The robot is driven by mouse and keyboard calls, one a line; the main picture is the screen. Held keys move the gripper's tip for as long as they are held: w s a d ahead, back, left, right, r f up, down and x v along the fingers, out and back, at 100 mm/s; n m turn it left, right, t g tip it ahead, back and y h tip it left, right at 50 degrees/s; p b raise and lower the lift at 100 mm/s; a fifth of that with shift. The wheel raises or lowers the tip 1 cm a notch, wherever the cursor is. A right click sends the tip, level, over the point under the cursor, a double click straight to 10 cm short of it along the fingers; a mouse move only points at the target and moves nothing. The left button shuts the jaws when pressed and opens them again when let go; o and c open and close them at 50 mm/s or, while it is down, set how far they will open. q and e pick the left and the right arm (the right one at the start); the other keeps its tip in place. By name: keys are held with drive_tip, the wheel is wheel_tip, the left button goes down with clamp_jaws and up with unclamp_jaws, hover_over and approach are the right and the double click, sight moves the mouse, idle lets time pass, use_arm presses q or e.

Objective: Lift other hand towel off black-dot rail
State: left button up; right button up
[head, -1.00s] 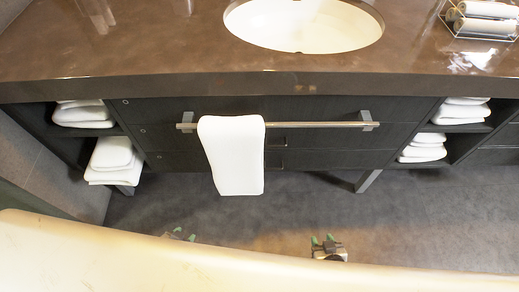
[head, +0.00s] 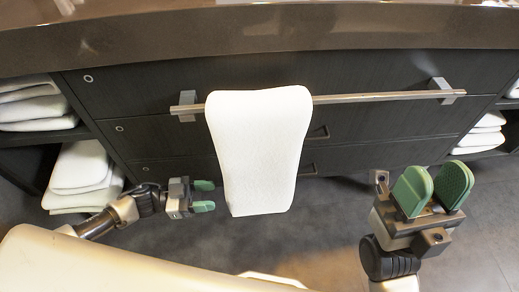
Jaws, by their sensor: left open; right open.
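A white hand towel (head: 258,150) hangs over the left part of a metal rail (head: 380,97) on the dark vanity front. No black dot can be made out on the rail. My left gripper (head: 204,196) is open and empty, close to the towel's lower left edge; I cannot tell if it touches. My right gripper (head: 434,186) is open and empty, to the right of the towel and below the rail, its green fingertips pointing up. The back of the towel is hidden.
The brown counter (head: 250,30) overhangs above the rail. Folded white towels sit in open shelves at the left (head: 85,170) and right (head: 482,135). Dark drawers with small handles lie behind the rail. The grey floor (head: 330,215) below is clear.

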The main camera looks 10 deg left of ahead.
sight(242, 193)
use_arm(q)
drive_tip(key=b+x, duration=0.1)
drive_tip(key=x, duration=0.4)
drive_tip(key=b+x, duration=0.1)
drive_tip(key=x, duration=0.2)
drive_tip(key=shift+w+d+f+b, duration=0.15)
drive_tip(key=shift+d+f+b, duration=0.05)
drive_tip(key=shift+f+b, duration=0.2)
drive_tip(key=shift+w+d+r, duration=0.1)
drive_tip(key=shift+d, duration=0.2)
drive_tip(key=shift+c, duration=0.3)
clamp_jaws()
